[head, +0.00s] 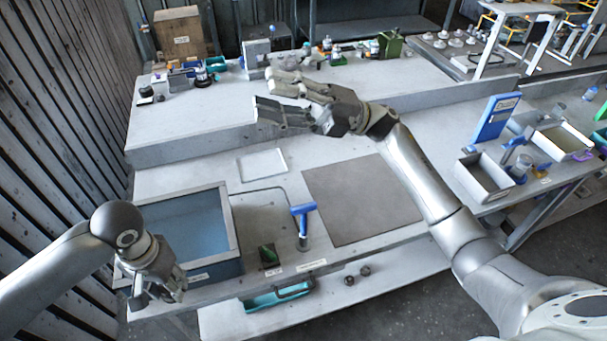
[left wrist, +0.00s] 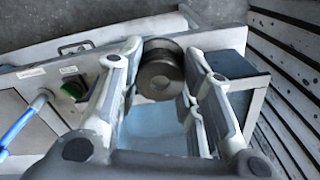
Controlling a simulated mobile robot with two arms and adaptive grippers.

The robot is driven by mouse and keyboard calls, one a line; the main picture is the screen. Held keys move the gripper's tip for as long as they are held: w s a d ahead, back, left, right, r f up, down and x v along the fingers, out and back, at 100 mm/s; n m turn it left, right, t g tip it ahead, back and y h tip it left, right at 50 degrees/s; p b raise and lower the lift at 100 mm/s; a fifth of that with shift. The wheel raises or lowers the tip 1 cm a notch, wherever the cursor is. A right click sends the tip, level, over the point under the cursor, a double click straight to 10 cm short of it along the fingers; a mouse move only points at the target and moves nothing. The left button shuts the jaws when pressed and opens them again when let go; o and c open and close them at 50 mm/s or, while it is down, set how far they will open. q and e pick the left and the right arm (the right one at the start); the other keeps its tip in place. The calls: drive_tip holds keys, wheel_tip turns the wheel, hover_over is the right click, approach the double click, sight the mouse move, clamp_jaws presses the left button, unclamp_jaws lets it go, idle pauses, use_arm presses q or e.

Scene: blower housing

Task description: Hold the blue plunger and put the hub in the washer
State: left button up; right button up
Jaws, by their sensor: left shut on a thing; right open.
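The washer is an open tank (head: 226,222) with a grey rim and a blue interior, at the left of the bench. My left gripper (head: 162,294) is at its front left corner. In the left wrist view it is shut on the hub (left wrist: 160,72), a dark grey round part between the fingertips, with the blue interior beyond. The hub is hidden in the head view. The blue plunger (head: 303,211) stands upright right of the washer, with a T-shaped handle; part of it shows in the left wrist view (left wrist: 22,124). My right gripper (head: 266,93) is open and empty, high above the bench.
A green button box (head: 269,256) sits between washer and plunger. A grey mat (head: 362,200) lies right of the plunger. A teal tray (head: 278,296) and two small dark parts (head: 358,275) are on the lower shelf. Bins (head: 484,178) stand at the right.

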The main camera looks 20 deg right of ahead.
drive_tip(key=s+a+f+n+g+h, duration=0.2)
drive_tip(key=a+f+n+g+h, duration=0.15)
drive_tip(key=a+f+n, duration=0.2)
drive_tip(key=n+t+h, duration=0.3)
drive_tip(key=n+h, duration=0.8)
drive_tip(key=h, duration=0.9)
hover_over(304, 205)
drive_tip(key=shift+m+y, duration=0.25)
wheel_tip(304, 205, down, 16)
drive_tip(key=shift+f, duration=0.15)
wheel_tip(304, 205, down, 12)
drive_tip(key=shift+r, duration=0.2)
clamp_jaws()
